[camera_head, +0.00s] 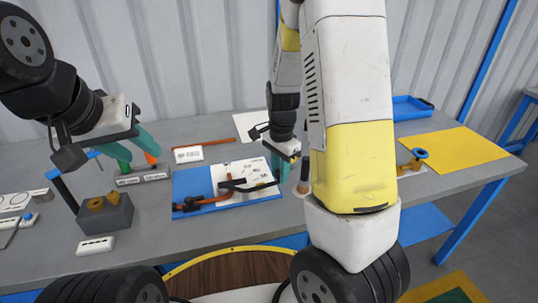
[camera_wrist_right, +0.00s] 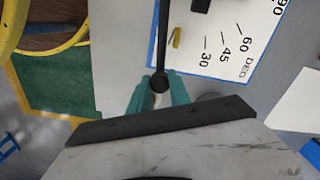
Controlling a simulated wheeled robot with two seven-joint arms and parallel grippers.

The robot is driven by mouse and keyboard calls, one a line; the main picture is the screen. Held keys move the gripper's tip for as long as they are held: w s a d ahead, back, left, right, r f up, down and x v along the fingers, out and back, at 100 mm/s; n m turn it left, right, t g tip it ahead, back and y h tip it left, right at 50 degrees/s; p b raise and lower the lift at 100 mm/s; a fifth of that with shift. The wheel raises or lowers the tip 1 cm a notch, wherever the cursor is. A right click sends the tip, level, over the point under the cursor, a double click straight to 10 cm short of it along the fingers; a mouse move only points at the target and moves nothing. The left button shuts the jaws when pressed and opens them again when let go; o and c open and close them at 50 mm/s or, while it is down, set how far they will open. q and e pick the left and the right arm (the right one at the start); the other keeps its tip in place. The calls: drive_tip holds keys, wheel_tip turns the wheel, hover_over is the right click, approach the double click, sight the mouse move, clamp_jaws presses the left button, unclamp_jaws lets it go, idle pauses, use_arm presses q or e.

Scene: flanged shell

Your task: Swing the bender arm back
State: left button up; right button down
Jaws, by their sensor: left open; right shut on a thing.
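The angle scale (camera_wrist_right: 225,45) with 30, 45, 60 and 90 marks lies beside the arm. My left gripper (camera_head: 140,145) is open, above the table at left.
A grey block with a yellow part (camera_head: 105,215) stands at left. My right arm hides part of the table.

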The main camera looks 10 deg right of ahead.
drive_tip(key=shift+s, duration=0.25)
drive_tip(key=c, duration=1.2)
unclamp_jaws()
wheel_tip(320, 180, up, 8)
drive_tip(key=shift+f, duration=0.1)
